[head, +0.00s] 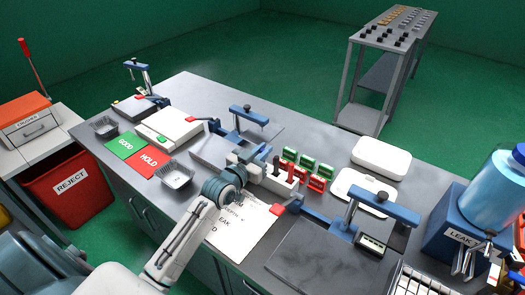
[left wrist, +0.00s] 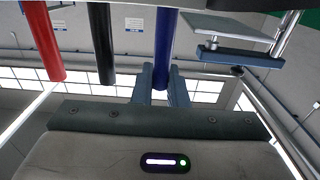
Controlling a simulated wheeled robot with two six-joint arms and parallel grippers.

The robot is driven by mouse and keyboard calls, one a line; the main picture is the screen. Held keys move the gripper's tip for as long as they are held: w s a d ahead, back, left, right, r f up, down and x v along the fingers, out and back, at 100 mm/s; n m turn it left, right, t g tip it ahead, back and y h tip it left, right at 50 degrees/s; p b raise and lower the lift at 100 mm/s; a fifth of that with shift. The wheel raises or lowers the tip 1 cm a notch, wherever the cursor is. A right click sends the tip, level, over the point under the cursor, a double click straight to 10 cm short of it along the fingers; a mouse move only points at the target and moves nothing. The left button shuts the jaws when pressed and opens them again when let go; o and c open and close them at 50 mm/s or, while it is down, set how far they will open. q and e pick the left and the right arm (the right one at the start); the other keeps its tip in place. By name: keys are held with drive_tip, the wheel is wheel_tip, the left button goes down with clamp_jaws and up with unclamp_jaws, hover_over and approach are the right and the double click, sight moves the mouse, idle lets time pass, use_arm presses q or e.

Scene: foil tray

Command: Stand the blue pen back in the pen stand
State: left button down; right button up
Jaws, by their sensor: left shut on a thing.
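The pen stand (head: 272,182) is a small pale block on the grey bench, just right of my left gripper (head: 250,165) in the head view. A black pen (head: 276,165) and a red pen (head: 290,171) stand in it. In the left wrist view, which looks inverted, the red pen (left wrist: 42,40), black pen (left wrist: 101,42) and blue pen (left wrist: 166,45) run side by side from the top edge. My left gripper (left wrist: 161,85) is shut on the blue pen's end. The blue pen is hidden in the head view; whether it sits in a hole cannot be told. My right gripper is out of view.
Red and green blocks (head: 310,168) stand right of the pen stand. A printed sheet (head: 243,225) lies in front. A blue clamp (head: 250,115) rises behind, another clamp (head: 375,205) stands right. A foil tray (head: 176,175) is at left.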

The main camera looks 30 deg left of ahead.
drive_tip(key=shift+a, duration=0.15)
use_arm(q)
drive_tip(key=c, duration=1.4)
unclamp_jaws()
drive_tip(key=shift+o, duration=0.2)
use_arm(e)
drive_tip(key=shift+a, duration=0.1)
use_arm(q)
drive_tip(key=shift+r+p, duration=0.5)
drive_tip(key=shift+r, duration=0.05)
wheel_tip(320, 180, up, 5)
drive_tip(key=p, duration=0.4)
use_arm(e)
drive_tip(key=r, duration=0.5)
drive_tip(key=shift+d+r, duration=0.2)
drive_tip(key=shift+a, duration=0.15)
use_arm(q)
drive_tip(key=shift+s+f, duration=0.1)
drive_tip(key=shift+f, duration=0.05)
